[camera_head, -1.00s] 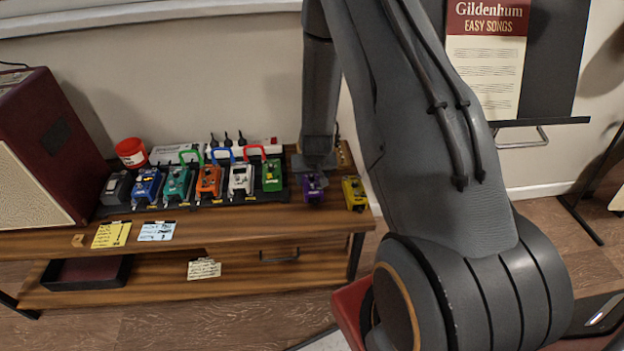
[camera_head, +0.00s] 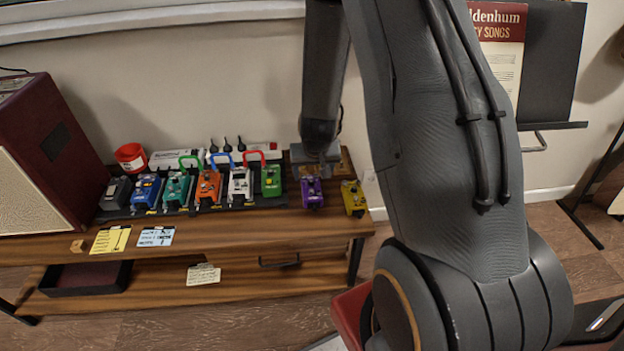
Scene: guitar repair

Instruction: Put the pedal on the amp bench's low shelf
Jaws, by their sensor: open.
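A purple pedal (camera_head: 312,192) sits on the bench top, just right of the pedalboard, and a yellow pedal (camera_head: 353,198) sits to its right. The amp bench (camera_head: 250,226) has a wooden low shelf (camera_head: 235,285) beneath its top. My gripper (camera_head: 314,160) is open and just behind the purple pedal in the picture, partly hidden by my wrist. Its fingertips are hard to make out, and I cannot tell whether they touch the pedal.
A pedalboard (camera_head: 160,211) holds several coloured pedals, some with raised coloured cables. A maroon amp (camera_head: 45,140) stands at left. A red tub (camera_head: 130,156) stands behind.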

